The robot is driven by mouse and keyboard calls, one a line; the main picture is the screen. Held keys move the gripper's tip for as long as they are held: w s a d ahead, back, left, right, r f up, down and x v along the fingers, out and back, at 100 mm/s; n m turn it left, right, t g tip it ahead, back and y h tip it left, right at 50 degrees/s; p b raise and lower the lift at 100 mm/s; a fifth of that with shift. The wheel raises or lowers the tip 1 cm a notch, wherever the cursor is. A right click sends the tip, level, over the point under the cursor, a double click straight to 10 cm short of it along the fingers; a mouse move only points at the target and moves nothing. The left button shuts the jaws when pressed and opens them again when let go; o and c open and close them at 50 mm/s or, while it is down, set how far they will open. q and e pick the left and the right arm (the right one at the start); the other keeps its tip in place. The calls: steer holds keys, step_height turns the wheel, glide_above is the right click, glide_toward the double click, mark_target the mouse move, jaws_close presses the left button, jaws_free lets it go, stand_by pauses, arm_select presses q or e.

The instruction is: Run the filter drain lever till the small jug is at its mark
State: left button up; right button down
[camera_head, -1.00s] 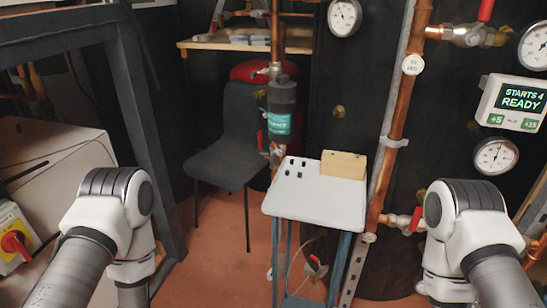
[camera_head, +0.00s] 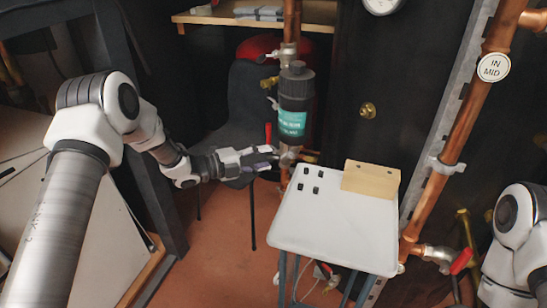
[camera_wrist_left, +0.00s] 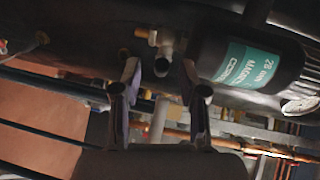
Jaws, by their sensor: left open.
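The black filter (camera_head: 295,105) with a teal label stands on the copper pipe behind the white table, and it also shows in the left wrist view (camera_wrist_left: 250,60). A red lever (camera_head: 268,132) stands upright just below and left of it. I cannot tell whether this is the drain lever. My left gripper (camera_head: 272,155) is open, just under the red lever, beside the valve below the filter. In the left wrist view its two fingers (camera_wrist_left: 160,88) are apart, with a metal fitting (camera_wrist_left: 165,42) beyond them. I cannot make out a small jug. My right gripper is out of view.
The white table (camera_head: 335,225) with a wooden block (camera_head: 370,180) stands right of my left gripper. A dark chair (camera_head: 240,135) is behind it. A thick copper pipe (camera_head: 465,120) and a red-handled valve (camera_head: 460,262) are at the right, near my right arm.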

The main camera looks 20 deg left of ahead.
mark_target(280, 156)
arm_select(q)
steer(key=shift+x, duration=0.85)
steer(key=shift+w+d, duration=0.35)
steer(key=shift+d, duration=0.15)
jaws_close()
steer(key=shift+f, duration=0.1)
